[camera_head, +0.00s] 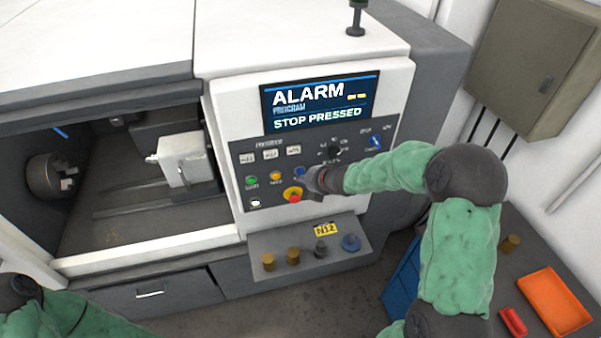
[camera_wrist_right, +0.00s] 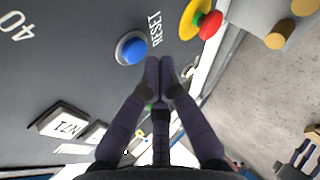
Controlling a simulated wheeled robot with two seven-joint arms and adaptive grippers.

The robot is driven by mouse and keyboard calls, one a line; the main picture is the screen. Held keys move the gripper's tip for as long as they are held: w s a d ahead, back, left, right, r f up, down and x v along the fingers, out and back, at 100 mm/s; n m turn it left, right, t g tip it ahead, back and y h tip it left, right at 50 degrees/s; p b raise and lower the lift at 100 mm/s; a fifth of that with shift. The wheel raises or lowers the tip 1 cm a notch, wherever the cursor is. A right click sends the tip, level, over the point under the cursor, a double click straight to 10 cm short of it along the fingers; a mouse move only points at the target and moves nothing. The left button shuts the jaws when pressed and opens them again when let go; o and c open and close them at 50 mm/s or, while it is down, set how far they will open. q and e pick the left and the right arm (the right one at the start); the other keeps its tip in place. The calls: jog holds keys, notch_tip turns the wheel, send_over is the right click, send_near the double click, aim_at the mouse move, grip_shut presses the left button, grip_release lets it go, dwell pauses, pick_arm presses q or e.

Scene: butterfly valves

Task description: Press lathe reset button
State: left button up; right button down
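The blue reset button (camera_wrist_right: 134,48) shows in the right wrist view, with the word RESET printed beside it on the dark control panel (camera_wrist_right: 60,60). In the head view the blue button (camera_head: 300,173) is partly hidden by my right gripper (camera_head: 313,182). In the right wrist view the fingertips of my right gripper (camera_wrist_right: 159,66) are together with nothing between them, just beside the button; I cannot tell whether they touch the panel. The lathe screen (camera_head: 318,100) reads ALARM and STOP PRESSED. My left arm is at the lower left, its gripper out of view.
A red stop button (camera_head: 295,198) on a yellow base sits just below the reset button. Green (camera_head: 251,181) and orange (camera_head: 275,176) buttons are to the left. A shelf (camera_head: 262,246) with several small parts juts out below the panel. A cart with an orange tray (camera_head: 556,302) stands at right.

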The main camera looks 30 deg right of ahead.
jog(key=shift+w, duration=0.1)
jog(key=shift+w+d, duration=0.1)
jog(key=shift+w, duration=0.25)
jog(key=shift+w+d+p, duration=0.1)
jog(key=shift+w+p, duration=0.25)
jog(key=shift+w, duration=0.05)
dwell(1.1)
jog(key=shift+s, duration=0.1)
jog(key=shift+s+a+b, duration=0.2)
jog(key=shift+s+b, duration=0.2)
jog(key=shift+s, duration=0.35)
jog(key=shift+s+a+b, duration=0.2)
jog(key=shift+s+b, duration=0.1)
jog(key=shift+s, duration=0.5)
jog(key=shift+s+a+b, duration=0.2)
jog(key=shift+s+b, duration=0.1)
jog(key=shift+s, duration=0.55)
jog(key=shift+s+a+b, duration=0.2)
jog(key=shift+s+b, duration=0.1)
jog(key=shift+s, duration=0.5)
